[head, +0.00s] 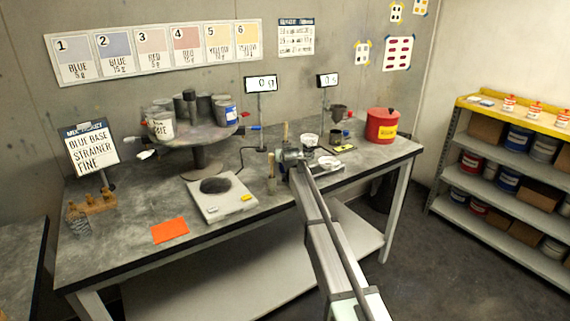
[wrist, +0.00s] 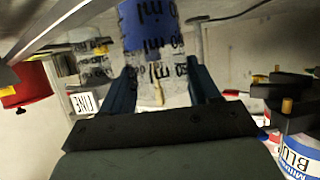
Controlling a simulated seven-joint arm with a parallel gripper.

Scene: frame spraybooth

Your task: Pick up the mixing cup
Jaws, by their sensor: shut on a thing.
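The mixing cup (wrist: 152,42) is a clear cup with dark ml markings and a blue area at the top of the wrist view. My gripper (wrist: 164,78) is shut on it, with one dark finger on each side. In the head view my gripper (head: 290,155) is over the right half of the bench. A pale cup (head: 310,141) shows just right of it there; I cannot tell whether this is the held one.
A scale with a dark round plate (head: 216,187) lies left of my gripper. A turntable with cans (head: 195,133) stands behind it. A red container (head: 382,125) is at the right end. An orange sheet (head: 170,230) lies at the front, with bare bench around it.

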